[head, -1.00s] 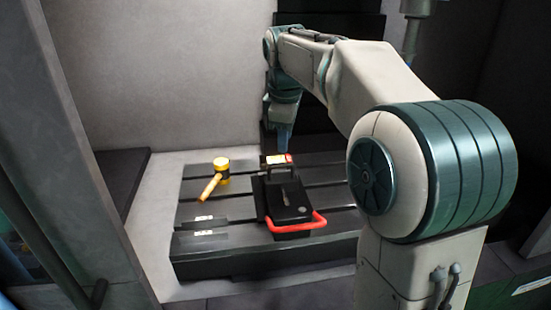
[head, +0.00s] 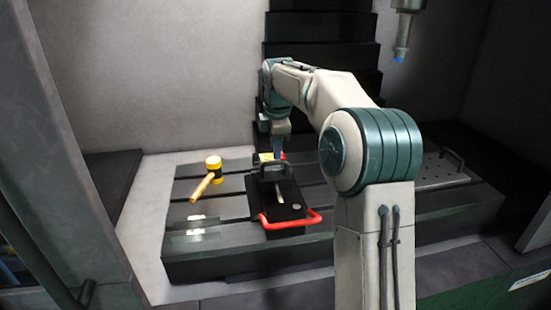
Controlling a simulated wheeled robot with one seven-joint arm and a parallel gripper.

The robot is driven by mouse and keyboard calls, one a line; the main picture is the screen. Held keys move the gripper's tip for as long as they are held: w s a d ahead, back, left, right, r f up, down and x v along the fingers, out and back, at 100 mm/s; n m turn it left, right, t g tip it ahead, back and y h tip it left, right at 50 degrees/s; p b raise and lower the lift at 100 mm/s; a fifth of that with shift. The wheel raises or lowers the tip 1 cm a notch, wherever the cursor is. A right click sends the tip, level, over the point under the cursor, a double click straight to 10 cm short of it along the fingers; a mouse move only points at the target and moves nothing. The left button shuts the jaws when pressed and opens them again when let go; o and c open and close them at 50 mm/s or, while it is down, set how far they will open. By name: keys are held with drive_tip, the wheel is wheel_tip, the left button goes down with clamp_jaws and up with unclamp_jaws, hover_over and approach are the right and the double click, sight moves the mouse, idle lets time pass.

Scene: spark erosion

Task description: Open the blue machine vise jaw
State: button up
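A black vise-like device (head: 280,210) sits on the slotted machine table, with a red bar handle (head: 291,222) at its front and a dark upright loop at its back. It looks black; I see no blue jaw on it. A small light metal piece (head: 279,191) shows on its top. My gripper (head: 277,150) points down just behind the upright loop, near a small yellow block (head: 264,157) and a red bit. Its fingertips are small and partly hidden, so I cannot tell whether it is open or touching anything.
A yellow-headed mallet (head: 211,173) lies on the slotted table (head: 215,260), left of the vise. A perforated plate with a dark handle (head: 441,172) is at the right. A machine head (head: 403,40) hangs at the upper right. Grey walls enclose the table.

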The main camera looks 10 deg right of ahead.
sight(275, 162)
drive_tip(key=shift+w+f, duration=0.2)
drive_tip(key=shift+f, duration=0.9)
drive_tip(key=shift+w+f, duration=0.2)
drive_tip(key=shift+f, duration=0.9)
drive_tip(key=shift+c, duration=0.3)
